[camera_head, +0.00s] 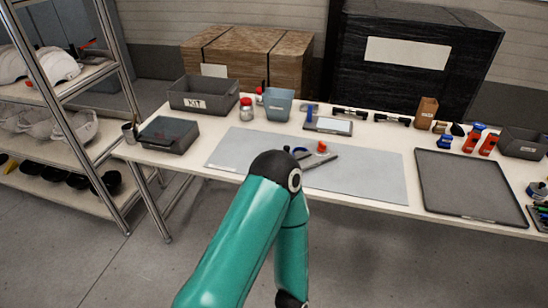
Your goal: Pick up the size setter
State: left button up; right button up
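I cannot tell for certain which thing is the size setter. A small cluster lies on the grey mat (375,182) just behind my arm's elbow: a red-orange piece (321,147), a dark grey strip (321,160) and a small blue piece (300,150). The elbow partly hides this area. A teal arm rises from the bottom, bends at a black elbow over the table's front edge and drops again. Its gripper is out of frame. No second gripper shows.
A KIT bin (203,95), a lidded grey box (168,135) and a blue-grey cup (278,104) stand on the left. A dark tray (468,186) lies right, with small parts behind it. A shelf rack (85,150) stands left. The mat's right half is clear.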

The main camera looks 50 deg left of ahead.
aim_at(308, 156)
jog(key=u, duration=0.6)
jog(key=i, duration=1)
jog(key=u, duration=0.05)
